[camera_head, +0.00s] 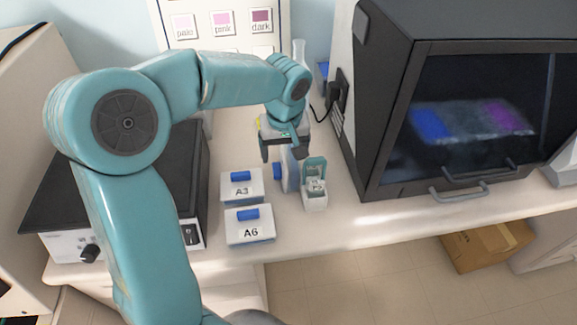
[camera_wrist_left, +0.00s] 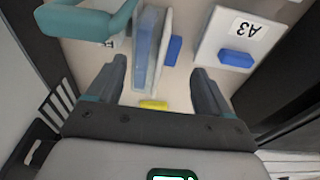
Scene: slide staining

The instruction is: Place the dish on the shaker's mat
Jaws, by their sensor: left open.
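The shaker (camera_head: 120,235) stands at the left, with a knob, a switch and a flat black mat (camera_head: 75,205) on top, partly hidden behind my left arm. Two white lidded boxes with blue handles, A3 (camera_head: 232,192) and A6 (camera_head: 250,229), sit right of it; A3 also shows in the left wrist view (camera_wrist_left: 215,40). A narrow pale, bluish piece (camera_head: 290,172) with a blue knob stands beside A3. In the left wrist view this piece (camera_wrist_left: 147,50) lies between the fingers, apart from both. My left gripper (camera_head: 285,150) is open above it. Which item is the dish is unclear.
A small teal-handled holder (camera_head: 315,187) stands just right of the pale piece. A large dark cabinet (camera_head: 400,100) with a glass front fills the right. A colour chart (camera_head: 222,30) is at the back. A yellow item (camera_wrist_left: 153,104) lies near the gripper. The counter's right front strip is clear.

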